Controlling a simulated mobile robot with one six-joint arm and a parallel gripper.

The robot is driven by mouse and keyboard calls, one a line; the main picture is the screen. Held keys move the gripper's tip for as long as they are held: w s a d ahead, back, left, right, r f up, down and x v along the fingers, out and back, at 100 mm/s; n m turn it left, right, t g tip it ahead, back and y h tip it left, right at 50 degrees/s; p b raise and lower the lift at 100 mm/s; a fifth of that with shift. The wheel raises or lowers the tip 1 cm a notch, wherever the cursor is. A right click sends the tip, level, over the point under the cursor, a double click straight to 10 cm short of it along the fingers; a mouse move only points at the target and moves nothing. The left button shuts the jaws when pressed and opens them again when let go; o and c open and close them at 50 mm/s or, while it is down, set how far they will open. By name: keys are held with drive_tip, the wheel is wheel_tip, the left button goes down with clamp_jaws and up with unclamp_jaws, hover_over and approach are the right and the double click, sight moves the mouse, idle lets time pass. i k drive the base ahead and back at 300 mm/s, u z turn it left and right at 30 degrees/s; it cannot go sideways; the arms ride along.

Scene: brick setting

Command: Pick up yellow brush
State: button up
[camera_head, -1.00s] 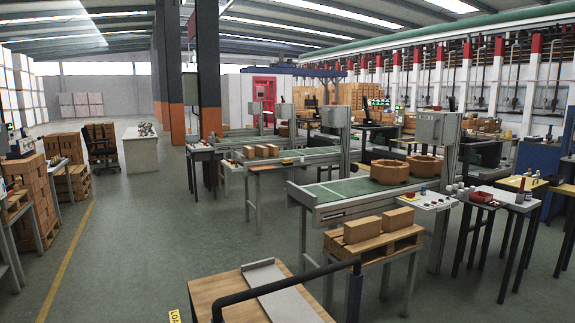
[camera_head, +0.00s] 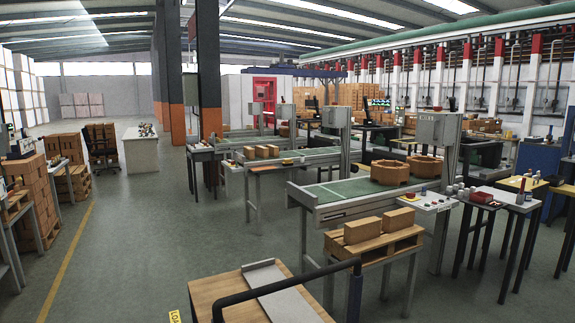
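I cannot make out a yellow brush for certain in the head view. Small items stand on the tables at the right, too small to identify. One dark table (camera_head: 497,195) there holds a red tray (camera_head: 481,198) and several small bottle-like items. A table with a yellow top (camera_head: 513,184) stands just behind it, with small objects on it. My gripper is not in view.
A green conveyor (camera_head: 345,190) carries brown ring-shaped brick pieces (camera_head: 390,172). A pallet (camera_head: 375,244) with bricks stands before it. A wooden-topped table (camera_head: 215,290) is close in front. Open floor (camera_head: 140,230) lies at the left, with stacked bricks (camera_head: 35,195) beyond.

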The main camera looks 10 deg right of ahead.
sight(286, 163)
drive_tip(key=z, duration=1.6)
drive_tip(key=k, duration=0.1)
drive_tip(key=u, duration=3.45)
drive_tip(key=i, duration=2.95)
